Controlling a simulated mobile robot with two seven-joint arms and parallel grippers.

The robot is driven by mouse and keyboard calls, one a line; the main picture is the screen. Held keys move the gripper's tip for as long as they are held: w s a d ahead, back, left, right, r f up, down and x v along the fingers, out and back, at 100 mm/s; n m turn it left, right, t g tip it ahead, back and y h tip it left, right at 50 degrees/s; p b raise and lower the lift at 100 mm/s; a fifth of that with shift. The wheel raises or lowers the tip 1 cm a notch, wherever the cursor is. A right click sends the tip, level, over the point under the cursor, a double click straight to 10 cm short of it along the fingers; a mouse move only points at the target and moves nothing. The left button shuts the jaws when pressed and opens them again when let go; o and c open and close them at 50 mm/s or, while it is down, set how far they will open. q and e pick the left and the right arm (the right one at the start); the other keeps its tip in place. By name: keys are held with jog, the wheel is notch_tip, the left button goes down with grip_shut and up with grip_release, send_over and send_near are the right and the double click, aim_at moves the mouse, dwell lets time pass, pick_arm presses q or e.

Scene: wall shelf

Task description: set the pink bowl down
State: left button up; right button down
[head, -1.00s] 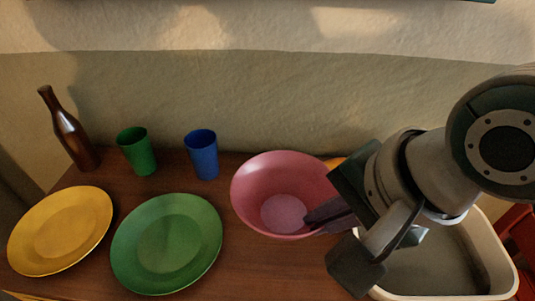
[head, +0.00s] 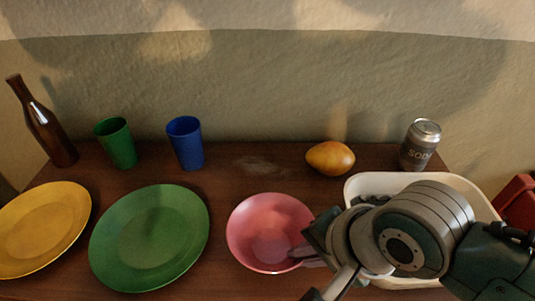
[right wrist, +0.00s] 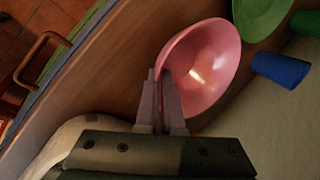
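The pink bowl (head: 262,225) is upright at the front middle of the wooden shelf (head: 226,165), right of the green plate (head: 150,240). It is on the shelf or just above it; I cannot tell whether its base touches. My right gripper (head: 304,256) is at the bowl's right side. In the right wrist view, the two fingers (right wrist: 161,76) are close together with the rim of the bowl (right wrist: 207,62) between them. My left gripper is not in view.
A cream bin (head: 365,183) stands at the right, partly behind my right arm. An orange fruit (head: 330,158) and a soda can (head: 420,145) are at the back. Blue (head: 186,143) and green (head: 117,143) cups, a brown bottle (head: 45,125) and a yellow plate (head: 40,228) are at left.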

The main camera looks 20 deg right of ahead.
jog(key=c, duration=1.5)
grip_release()
jog(key=o, duration=0.4)
jog(key=shift+o, duration=0.2)
jog(key=shift+s+d+r, duration=0.1)
jog(key=shift+r, duration=0.35)
jog(key=s+d+r+n+g+h+p, duration=0.1)
jog(key=s+d+r+n+p, duration=0.3)
jog(key=s+r+n, duration=0.9)
jog(key=d+r+n+h, duration=0.1)
jog(key=d, duration=0.1)
jog(key=shift+s+d+r, duration=0.15)
jog(key=shift+d+r, duration=0.1)
jog(key=shift+d, duration=0.15)
